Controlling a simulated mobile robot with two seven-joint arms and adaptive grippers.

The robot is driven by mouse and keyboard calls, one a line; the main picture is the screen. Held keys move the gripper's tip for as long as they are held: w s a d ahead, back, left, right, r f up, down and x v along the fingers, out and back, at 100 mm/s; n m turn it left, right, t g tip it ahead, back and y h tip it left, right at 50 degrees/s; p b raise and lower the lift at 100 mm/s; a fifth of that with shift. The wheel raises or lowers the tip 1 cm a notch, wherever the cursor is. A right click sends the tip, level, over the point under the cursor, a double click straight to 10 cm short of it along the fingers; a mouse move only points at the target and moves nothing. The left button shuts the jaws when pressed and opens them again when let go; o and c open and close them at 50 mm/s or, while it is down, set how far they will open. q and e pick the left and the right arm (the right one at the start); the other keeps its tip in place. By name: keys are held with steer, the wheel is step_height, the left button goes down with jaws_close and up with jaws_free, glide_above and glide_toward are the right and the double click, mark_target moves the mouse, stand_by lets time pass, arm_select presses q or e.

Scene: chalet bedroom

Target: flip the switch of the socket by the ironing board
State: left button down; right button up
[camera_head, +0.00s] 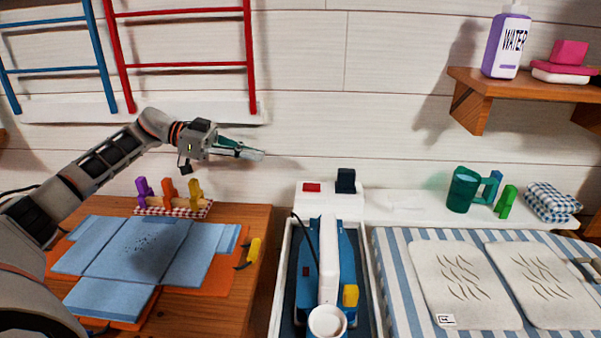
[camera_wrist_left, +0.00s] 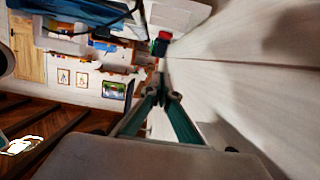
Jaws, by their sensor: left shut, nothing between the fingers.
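The socket is a white box (camera_head: 330,202) against the wall at the head of the ironing area, with a red switch (camera_head: 312,188) on its left and a black plug (camera_head: 346,180) on its right. The striped ironing board (camera_head: 395,262) is at the right. My left gripper (camera_head: 262,154) is shut and empty, in front of the plank wall, up and left of the switch and apart from it. In the left wrist view its teal fingers (camera_wrist_left: 167,97) meet. A small red patch beyond them may be the switch; I cannot be sure. My right gripper is not in view.
A white and blue iron (camera_head: 327,260) stands in a tray below the socket. A wooden table (camera_head: 258,225) with folded blue cloth (camera_head: 140,248) is at left. Red rails (camera_head: 180,66) hang above my arm.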

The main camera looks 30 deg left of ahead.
arm_select(q)
glide_toward(312, 187)
steer(key=w+d+r, duration=0.2)
steer(key=d+r, duration=0.2)
steer(key=f, duration=0.2)
steer(key=f+b, duration=0.1)
steer(key=f, duration=0.1)
steer(key=shift+w+d+f, duration=0.1)
steer(key=shift+w+f, duration=0.15)
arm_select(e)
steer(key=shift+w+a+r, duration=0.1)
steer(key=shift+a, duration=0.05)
